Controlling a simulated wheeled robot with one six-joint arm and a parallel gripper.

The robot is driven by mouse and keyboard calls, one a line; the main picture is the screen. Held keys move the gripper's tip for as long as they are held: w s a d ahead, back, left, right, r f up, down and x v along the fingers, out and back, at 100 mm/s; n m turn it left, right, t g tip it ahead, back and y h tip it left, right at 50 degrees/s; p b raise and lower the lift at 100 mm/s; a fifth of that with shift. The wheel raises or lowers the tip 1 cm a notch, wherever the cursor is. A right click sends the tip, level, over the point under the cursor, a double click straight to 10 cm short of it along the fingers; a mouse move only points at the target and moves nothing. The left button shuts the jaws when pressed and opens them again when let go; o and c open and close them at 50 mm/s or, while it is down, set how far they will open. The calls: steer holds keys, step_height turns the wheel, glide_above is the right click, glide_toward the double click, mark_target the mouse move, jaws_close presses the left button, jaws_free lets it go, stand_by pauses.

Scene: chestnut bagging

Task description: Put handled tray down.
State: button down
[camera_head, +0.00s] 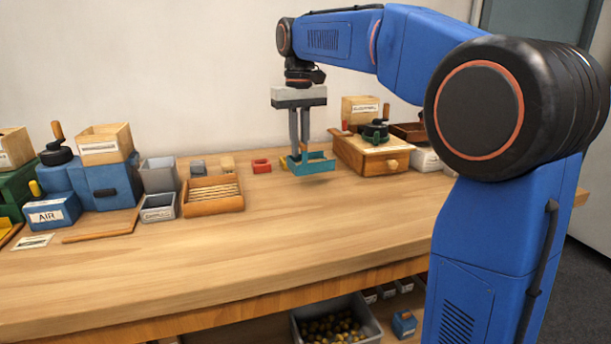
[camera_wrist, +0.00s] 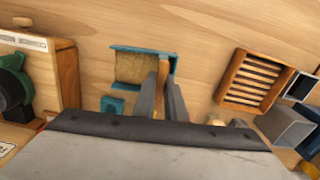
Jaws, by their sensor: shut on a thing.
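The handled tray (camera_head: 318,167) is a small teal tray. My gripper (camera_head: 299,152) is shut on its left end and holds it just above the bench, with a faint shadow below it. In the wrist view the fingers (camera_wrist: 165,72) close on one end of the tray (camera_wrist: 140,49), whose floor looks tan. The fingers partly hide the gripped end.
A slatted wooden tray (camera_head: 213,206) and grey bins (camera_head: 159,174) stand to the left. A red piece (camera_head: 261,166) lies near the tray. A wooden box with a knob (camera_head: 369,155) stands close on the right. The bench front (camera_head: 300,225) is clear.

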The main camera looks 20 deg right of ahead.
mark_target(299, 160)
steer(key=shift+m, duration=0.5)
step_height(299, 160, up, 5)
steer(key=shift+w+f, duration=0.15)
steer(key=shift+f, duration=4.7)
steer(key=c, duration=1.8)
jaws_free()
steer(key=shift+f, duration=0.15)
step_height(299, 160, up, 12)
steer(key=shift+r, duration=0.15)
